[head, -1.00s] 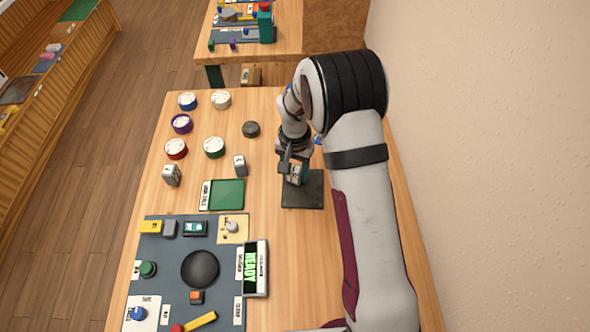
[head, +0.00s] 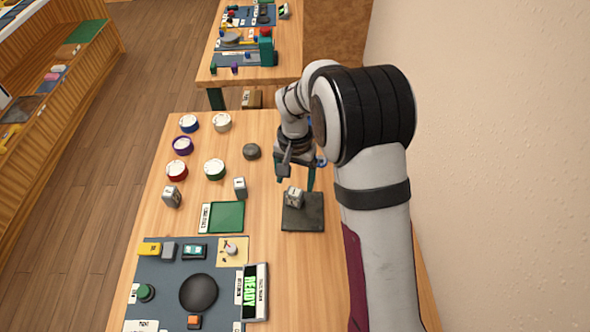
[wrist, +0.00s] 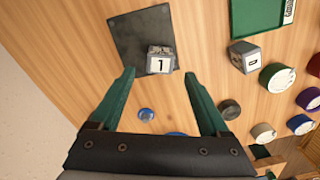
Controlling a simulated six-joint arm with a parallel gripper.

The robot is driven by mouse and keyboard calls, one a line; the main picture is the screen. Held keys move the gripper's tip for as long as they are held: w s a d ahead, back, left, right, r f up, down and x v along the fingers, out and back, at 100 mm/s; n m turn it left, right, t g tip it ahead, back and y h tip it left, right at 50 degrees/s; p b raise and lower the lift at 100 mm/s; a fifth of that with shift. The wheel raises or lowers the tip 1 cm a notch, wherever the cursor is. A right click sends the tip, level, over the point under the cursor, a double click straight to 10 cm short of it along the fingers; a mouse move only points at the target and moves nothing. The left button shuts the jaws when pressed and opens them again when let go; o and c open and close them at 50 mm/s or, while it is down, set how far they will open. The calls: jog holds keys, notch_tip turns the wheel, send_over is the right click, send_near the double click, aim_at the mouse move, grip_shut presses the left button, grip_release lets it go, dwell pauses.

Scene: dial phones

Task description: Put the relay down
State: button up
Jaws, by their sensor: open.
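The relay appears to be the small grey block (head: 294,197) with a pale labelled face. It sits on the dark square pad (head: 302,220), near the pad's far left part. In the wrist view the block (wrist: 161,59) shows a "1" on its face and rests by the edge of the dark pad (wrist: 138,28). My gripper (head: 297,181) is open and empty, just beyond and above the block. In the wrist view the green fingers of my gripper (wrist: 158,74) are spread wide, with the block past their tips and clear of them.
A green tray (head: 226,216) lies left of the pad, with another grey block (head: 240,187) behind it. Several round dials and a dark puck (head: 251,152) stand farther back. A panel with a "READY" display (head: 254,290) is at the front left. A wall borders the right side.

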aim_at(295, 190)
jog(key=s+d+r, duration=0.3)
jog(key=s+r, duration=0.5)
jog(key=r, duration=0.3)
jog(key=s+d+r+m+y, duration=0.1)
jog(key=s+r, duration=0.1)
jog(key=s, duration=1.9)
jog(key=shift+s+d+r+y, duration=0.2)
jog(key=shift+s+y, duration=0.1)
jog(key=shift+y, duration=0.1)
jog(key=shift+o, duration=0.4)
